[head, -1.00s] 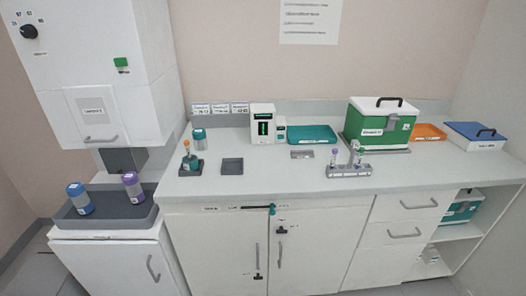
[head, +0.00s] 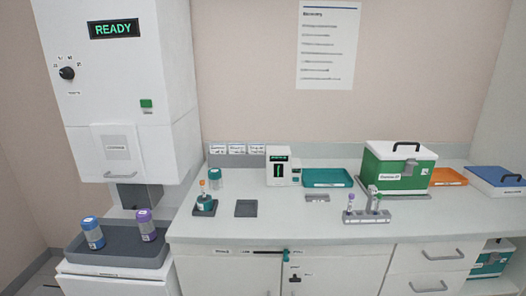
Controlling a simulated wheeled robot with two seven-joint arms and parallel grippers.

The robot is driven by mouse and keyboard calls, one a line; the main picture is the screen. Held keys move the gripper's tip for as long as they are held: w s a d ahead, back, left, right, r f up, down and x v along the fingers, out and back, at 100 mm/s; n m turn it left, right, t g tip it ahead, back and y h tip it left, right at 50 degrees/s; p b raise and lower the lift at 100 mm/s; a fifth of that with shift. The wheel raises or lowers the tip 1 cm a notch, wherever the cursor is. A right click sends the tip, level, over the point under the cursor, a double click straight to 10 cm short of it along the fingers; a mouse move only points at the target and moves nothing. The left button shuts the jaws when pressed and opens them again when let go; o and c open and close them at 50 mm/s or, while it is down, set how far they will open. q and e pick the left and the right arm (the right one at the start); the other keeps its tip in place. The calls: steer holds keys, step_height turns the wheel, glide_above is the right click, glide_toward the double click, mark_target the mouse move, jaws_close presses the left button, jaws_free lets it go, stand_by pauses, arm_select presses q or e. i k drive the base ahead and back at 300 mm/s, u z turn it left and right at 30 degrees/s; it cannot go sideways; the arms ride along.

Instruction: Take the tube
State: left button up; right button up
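A small tube with an orange cap (head: 203,185) stands upright in a dark stand with a teal part (head: 204,206) on the left of the counter. A small tube with a purple cap (head: 350,201) stands at the left end of a grey rack (head: 366,217) on the right of the counter. A taller grey fixture (head: 374,195) rises beside it on the rack; its details are too small to tell. Neither of my grippers shows in the head view.
A teal jar (head: 214,180), small white device (head: 279,168), teal tray (head: 327,178) and green box (head: 398,170) line the counter's back.

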mark_target(202, 182)
steer(key=z, duration=3.5)
steer(key=k, duration=1.95)
steer(key=u, duration=1.75)
